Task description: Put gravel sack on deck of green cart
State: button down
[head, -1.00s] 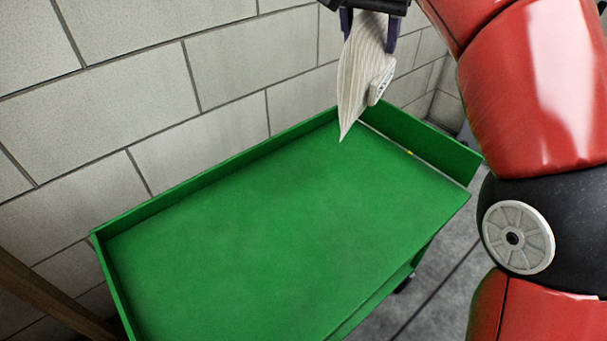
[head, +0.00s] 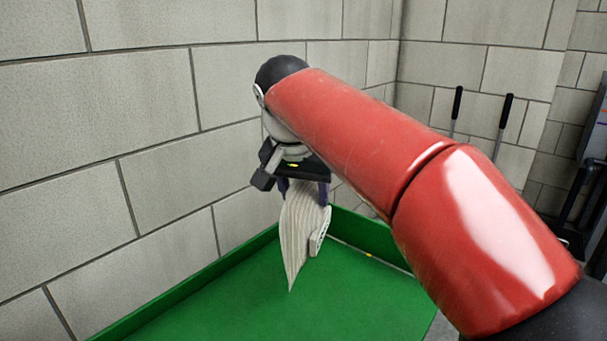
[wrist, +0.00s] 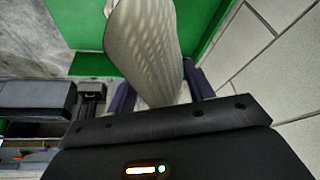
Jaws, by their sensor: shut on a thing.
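My gripper (head: 303,190) is shut on a pale, ribbed sack (head: 298,235), the gravel sack. The sack hangs down from the fingers, with its narrow end lowest and a white label-like patch on its right side. It hangs over the far part of the green cart's deck (head: 330,305); whether its tip touches the deck I cannot tell. In the wrist view the sack (wrist: 143,40) sits between the two dark fingers, with green cart surface behind it. The bare part of the deck in the head view is empty.
A block wall (head: 150,130) runs close along the cart's left and far sides. The cart has a raised green rim (head: 375,232) at its far end. Two black-handled tools (head: 505,110) lean at the back wall. Dark equipment (head: 585,190) stands at the right edge.

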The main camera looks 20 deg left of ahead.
aim_at(295, 184)
jog(key=shift+f+b, duration=1.3)
jog(key=shift+f, duration=3.2)
jog(key=c, duration=0.6)
grip_release()
jog(key=shift+f, duration=0.15)
jog(key=p+v, duration=0.3)
jog(key=v, duration=0.9)
jog(key=shift+d, duration=0.1)
jog(key=shift+d, duration=0.1)
